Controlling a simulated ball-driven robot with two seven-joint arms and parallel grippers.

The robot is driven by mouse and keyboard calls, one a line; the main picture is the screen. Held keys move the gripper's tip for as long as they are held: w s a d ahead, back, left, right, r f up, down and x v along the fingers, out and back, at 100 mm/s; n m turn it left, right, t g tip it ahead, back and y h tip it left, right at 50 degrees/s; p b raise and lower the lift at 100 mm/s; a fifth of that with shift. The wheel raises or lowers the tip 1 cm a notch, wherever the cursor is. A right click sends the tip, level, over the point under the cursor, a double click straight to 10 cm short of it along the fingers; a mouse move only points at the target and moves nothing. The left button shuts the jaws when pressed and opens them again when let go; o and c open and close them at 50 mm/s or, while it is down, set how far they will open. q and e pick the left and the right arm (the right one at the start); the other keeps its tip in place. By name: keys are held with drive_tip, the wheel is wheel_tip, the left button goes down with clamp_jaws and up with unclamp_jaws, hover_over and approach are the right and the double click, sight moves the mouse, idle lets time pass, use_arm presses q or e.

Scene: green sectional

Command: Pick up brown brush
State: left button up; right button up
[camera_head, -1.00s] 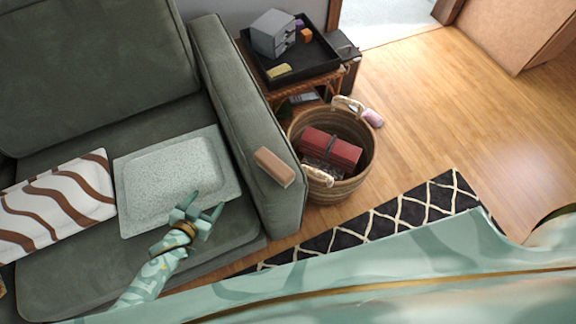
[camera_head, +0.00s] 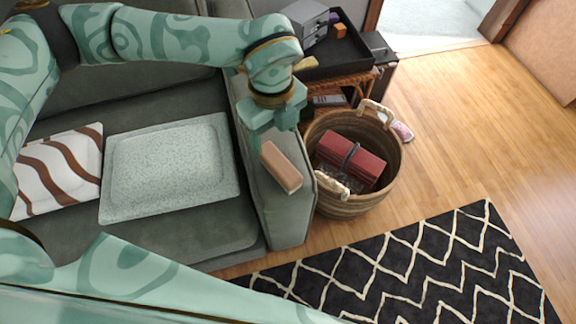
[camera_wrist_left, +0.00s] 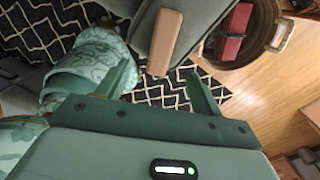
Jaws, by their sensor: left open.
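The brown brush (camera_head: 281,167), a plain light-brown block, lies on the green sofa's armrest (camera_head: 285,222). My left gripper (camera_head: 277,137) is over the armrest, just behind the brush in the head view, with its jaws apart and empty. In the left wrist view, the brush (camera_wrist_left: 165,42) shows beyond and between the two open fingertips (camera_wrist_left: 163,78), clear of both. My right gripper is not in view.
A patterned rug (camera_head: 430,265) covers the floor in front.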

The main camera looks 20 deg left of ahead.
use_arm(q)
drive_tip(key=b, duration=0.2)
hover_over(279, 162)
drive_tip(key=f, duration=0.5)
drive_tip(key=shift+s+a+f, duration=0.1)
drive_tip(key=shift+a+f, duration=0.1)
drive_tip(key=shift+f, duration=0.1)
wheel_tip(279, 162, down, 2)
drive_tip(key=shift+f+b, duration=0.25)
drive_tip(key=shift+b, duration=0.15)
drive_tip(key=f+b, duration=0.3)
drive_tip(key=f, duration=0.2)
drive_tip(key=shift+d+f, duration=0.2)
drive_tip(key=shift+w+f+b, duration=0.2)
drive_tip(key=shift+b, duration=0.15)
drive_tip(key=shift+s+r, duration=0.1)
drive_tip(key=shift+r, duration=0.1)
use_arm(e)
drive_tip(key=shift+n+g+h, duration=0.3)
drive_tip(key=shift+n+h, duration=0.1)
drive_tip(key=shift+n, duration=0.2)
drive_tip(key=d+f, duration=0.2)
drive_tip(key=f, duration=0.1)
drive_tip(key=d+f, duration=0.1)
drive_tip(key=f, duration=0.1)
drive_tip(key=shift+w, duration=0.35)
use_arm(q)
drive_tip(key=c, duration=1.1)
